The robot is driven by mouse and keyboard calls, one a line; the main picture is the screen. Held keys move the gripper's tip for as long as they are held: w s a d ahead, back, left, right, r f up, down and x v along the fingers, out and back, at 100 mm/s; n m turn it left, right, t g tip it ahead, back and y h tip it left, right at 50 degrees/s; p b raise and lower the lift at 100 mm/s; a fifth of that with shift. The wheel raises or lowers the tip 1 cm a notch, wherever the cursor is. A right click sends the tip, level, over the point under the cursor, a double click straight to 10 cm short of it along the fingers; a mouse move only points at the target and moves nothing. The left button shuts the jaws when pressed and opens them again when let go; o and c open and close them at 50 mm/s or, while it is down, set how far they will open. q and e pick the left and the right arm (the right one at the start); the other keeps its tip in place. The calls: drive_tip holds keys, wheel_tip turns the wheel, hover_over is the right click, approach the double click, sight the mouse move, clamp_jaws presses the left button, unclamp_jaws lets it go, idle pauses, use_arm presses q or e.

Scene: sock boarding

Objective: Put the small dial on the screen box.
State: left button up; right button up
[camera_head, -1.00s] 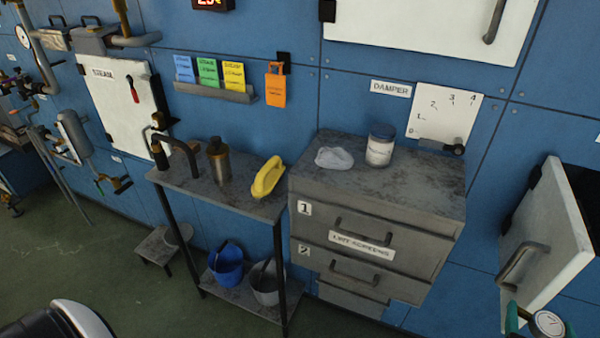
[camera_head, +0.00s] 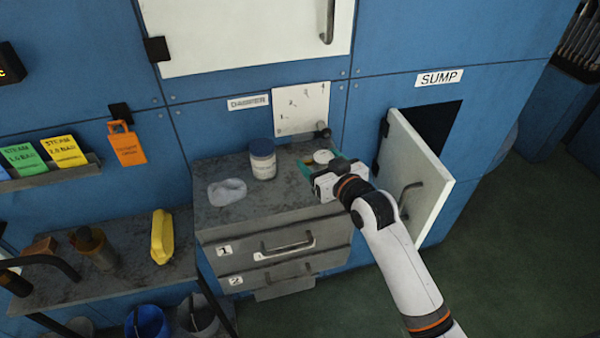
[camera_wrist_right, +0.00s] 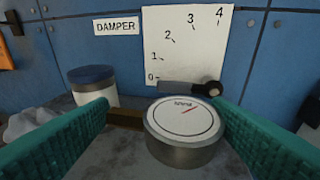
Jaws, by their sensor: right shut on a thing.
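The small dial (camera_head: 323,157) is a round gauge with a white face and metal rim. In the right wrist view the dial (camera_wrist_right: 183,125) shows face up with a red needle. My right gripper (camera_head: 318,163) is shut on it, with green fingers on either side in the wrist view (camera_wrist_right: 160,108). A brown bar (camera_wrist_right: 125,118) lies between the left finger and the dial. The dial is over the back right of the grey screen box (camera_head: 225,238), near the damper lever; I cannot tell whether it touches the top.
A dark-lidded jar (camera_head: 262,160) and a crumpled pale cloth (camera_head: 227,192) stand on the box top. The damper plate (camera_head: 300,108) with its lever (camera_head: 322,131) is on the wall behind. An open white door (camera_head: 418,180) stands to the right. A bench holds a yellow object (camera_head: 162,237).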

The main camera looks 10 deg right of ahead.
drive_tip(key=shift+s+a+f, duration=0.1)
drive_tip(key=shift+s+f, duration=0.05)
drive_tip(key=shift+f, duration=0.45)
drive_tip(key=shift+s+f, duration=0.1)
drive_tip(key=shift+f, duration=0.45)
drive_tip(key=f+p, duration=0.1)
drive_tip(key=f, duration=0.3)
drive_tip(key=shift+w, duration=0.2)
drive_tip(key=shift+f, duration=0.15)
drive_tip(key=o, duration=1)
drive_tip(key=shift+f, duration=0.15)
use_arm(q)
drive_tip(key=shift+s+a+r, duration=0.15)
drive_tip(key=shift+a+r, duration=0.35)
drive_tip(key=shift+a, duration=0.05)
